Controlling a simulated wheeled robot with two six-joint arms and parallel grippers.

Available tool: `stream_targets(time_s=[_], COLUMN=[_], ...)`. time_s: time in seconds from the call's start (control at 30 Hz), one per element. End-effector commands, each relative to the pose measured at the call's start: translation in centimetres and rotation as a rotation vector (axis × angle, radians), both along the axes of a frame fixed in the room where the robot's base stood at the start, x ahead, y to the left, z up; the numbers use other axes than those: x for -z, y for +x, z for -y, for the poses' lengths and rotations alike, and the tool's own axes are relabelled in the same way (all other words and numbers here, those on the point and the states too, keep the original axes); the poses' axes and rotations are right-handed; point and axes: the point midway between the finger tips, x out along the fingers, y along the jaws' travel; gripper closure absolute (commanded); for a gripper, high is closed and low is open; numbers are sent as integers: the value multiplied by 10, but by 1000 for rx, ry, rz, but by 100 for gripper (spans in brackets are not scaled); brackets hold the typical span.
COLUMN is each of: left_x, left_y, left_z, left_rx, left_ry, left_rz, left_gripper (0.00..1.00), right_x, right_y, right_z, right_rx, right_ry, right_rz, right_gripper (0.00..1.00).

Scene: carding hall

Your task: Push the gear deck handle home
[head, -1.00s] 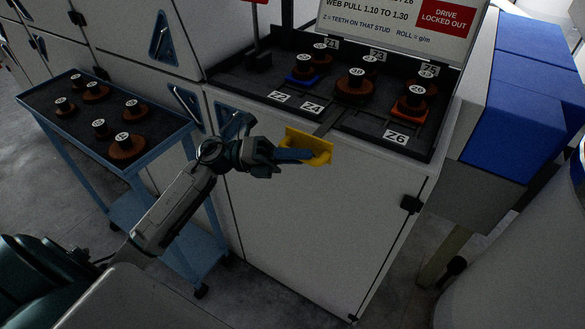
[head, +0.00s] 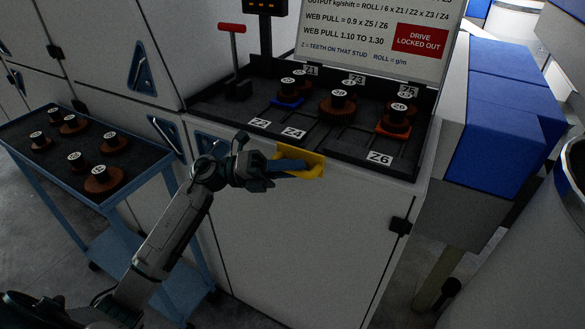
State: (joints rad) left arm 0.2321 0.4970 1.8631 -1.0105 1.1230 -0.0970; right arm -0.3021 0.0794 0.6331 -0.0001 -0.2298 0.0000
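The yellow gear deck handle (head: 316,171) stands out from the front edge of the dark gear deck (head: 345,151), on the white cabinet's front. My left gripper (head: 292,170) is at the handle, its fingers lying along and across the yellow bar. It appears shut on it, though the far finger is hidden. Studs with brown gears and labels from Z1 to Z6 are on the deck. One gear sits over a blue piece (head: 287,101) and one over an orange piece (head: 393,128). My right gripper is not in view.
A blue trolley (head: 150,172) with several gears stands at the left, close to my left arm. A red-handled lever (head: 234,60) rises at the deck's back left. A sign with a red "DRIVE LOCKED OUT" panel (head: 421,39) stands behind. Blue-and-white housing (head: 505,120) is at the right.

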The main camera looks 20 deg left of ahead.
Motion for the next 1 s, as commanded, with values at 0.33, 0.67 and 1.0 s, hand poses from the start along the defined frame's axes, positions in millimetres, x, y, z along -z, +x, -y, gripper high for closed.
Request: stream_targets(time_s=[0.33, 0.67, 1.0], left_x=[4, 17, 24], left_y=[-2, -13, -24], left_z=[-6, -51, -94], left_rx=[0, -1, 0], left_ry=[4, 7, 4], left_rz=[-1, -3, -2], left_gripper=[75, 75, 75], right_x=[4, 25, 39], right_y=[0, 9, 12], right_z=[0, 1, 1], right_rx=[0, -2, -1], right_ry=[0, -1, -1], right_rz=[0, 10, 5], right_gripper=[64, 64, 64])
